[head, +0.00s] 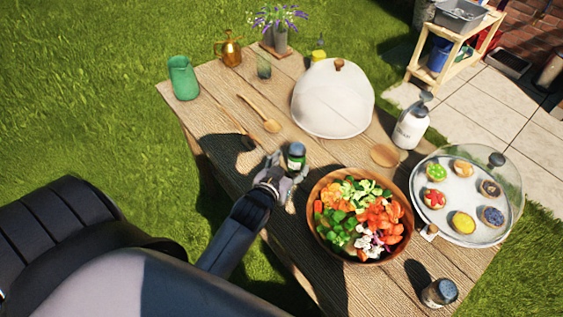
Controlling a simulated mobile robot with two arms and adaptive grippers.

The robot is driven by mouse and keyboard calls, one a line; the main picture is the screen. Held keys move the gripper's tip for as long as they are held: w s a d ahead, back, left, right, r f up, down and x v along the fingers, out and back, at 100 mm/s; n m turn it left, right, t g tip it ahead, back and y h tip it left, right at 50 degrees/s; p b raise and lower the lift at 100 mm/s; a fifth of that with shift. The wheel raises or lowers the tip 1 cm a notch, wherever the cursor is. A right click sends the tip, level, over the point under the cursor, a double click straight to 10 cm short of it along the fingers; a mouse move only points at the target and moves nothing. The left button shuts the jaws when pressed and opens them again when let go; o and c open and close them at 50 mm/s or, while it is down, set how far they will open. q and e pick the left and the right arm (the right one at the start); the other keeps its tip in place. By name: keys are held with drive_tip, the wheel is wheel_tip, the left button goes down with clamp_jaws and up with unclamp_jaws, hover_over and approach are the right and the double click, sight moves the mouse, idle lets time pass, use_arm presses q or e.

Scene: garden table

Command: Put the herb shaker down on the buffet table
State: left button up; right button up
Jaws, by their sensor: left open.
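A small herb shaker (296,154) with a dark lid and green contents is at the near long edge of the wooden buffet table (211,110), left of the salad bowl. It looks upright. My left gripper (286,172) reaches in from the lower left and is open at the shaker, with its fingers close beside the shaker's lower part. The gripper hides the shaker's base, so I cannot tell whether it touches the table top. My right gripper is not in view.
A wooden salad bowl (313,213) stands just right of the gripper. A wooden spoon (262,116), a white dome cover (333,98), a white bottle (411,126) and a covered pastry tray (440,209) stand around. Another jar (439,293) is at the lower right.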

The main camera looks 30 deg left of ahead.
use_arm(q)
drive_tip(key=v, duration=0.6)
drive_tip(key=shift+s+r, duration=0.1)
drive_tip(key=shift+s, duration=0.1)
